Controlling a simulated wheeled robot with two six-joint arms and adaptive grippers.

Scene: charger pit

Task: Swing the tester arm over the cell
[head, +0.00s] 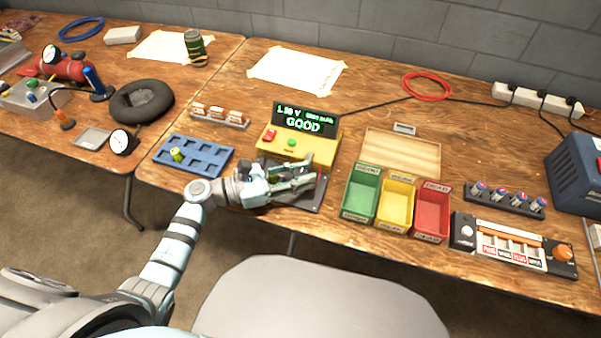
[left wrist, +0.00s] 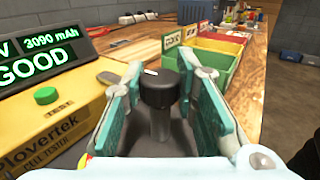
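The yellow cell tester (head: 310,150) stands near the front edge of the table. Its screen (head: 305,119) reads GOOD in green, and it also shows in the left wrist view (left wrist: 40,58). My left gripper (head: 312,172) is low in front of the tester, over its dark base plate (head: 310,194). My right gripper is not in view.
Green (head: 360,192), yellow (head: 397,203) and red (head: 432,208) bins stand right of the tester. A blue tray (head: 208,150) with one green cell (head: 177,155) lies to its left. A wooden board (head: 405,150) lies behind the bins.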

